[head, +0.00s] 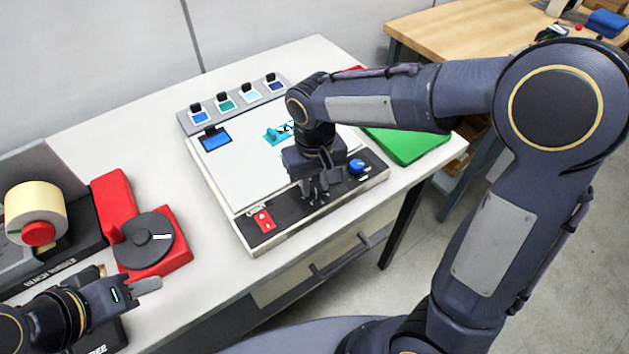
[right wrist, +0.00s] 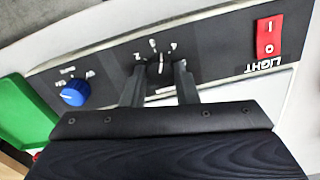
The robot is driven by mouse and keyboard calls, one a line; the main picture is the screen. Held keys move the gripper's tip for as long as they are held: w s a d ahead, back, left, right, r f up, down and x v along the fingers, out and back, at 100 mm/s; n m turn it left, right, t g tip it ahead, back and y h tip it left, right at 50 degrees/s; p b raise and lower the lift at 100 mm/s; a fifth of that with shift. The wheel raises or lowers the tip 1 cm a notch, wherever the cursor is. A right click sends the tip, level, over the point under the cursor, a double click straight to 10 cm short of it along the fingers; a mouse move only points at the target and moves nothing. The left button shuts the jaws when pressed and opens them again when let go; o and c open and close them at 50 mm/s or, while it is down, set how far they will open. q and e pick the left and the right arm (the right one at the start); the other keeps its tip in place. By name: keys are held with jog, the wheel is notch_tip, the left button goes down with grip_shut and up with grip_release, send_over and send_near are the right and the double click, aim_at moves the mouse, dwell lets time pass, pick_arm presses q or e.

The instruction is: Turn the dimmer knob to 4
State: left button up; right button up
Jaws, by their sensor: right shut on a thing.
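The light box (head: 240,180) has a black front control panel (right wrist: 215,48). The dimmer knob (right wrist: 159,66) is a small dark knob on that panel, with white marks around it too small to read surely. My right gripper (head: 316,192) reaches down over the panel and is shut on the knob, one finger on each side, as the right wrist view (right wrist: 158,85) shows. The knob's pointer setting is not clear. In the head view the gripper hides the knob. My left gripper (head: 147,286) is low at the left, away from the panel; its finger gap is not clear.
A red LIGHT switch (right wrist: 268,38) and a blue knob (right wrist: 75,93) flank the dimmer knob. A red unit with a dark grey dial (head: 147,240) and a label roll (head: 35,210) stand at the left. A green board (head: 410,145) lies right of the box.

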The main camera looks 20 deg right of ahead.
aim_at(315, 186)
jog(key=m, duration=0.5)
jog(key=shift+w, duration=0.1)
dwell(0.5)
jog(key=o, duration=1)
jog(key=shift+r, duration=0.1)
notch_tip(315, 186, up, 8)
jog(key=shift+f, duration=0.15)
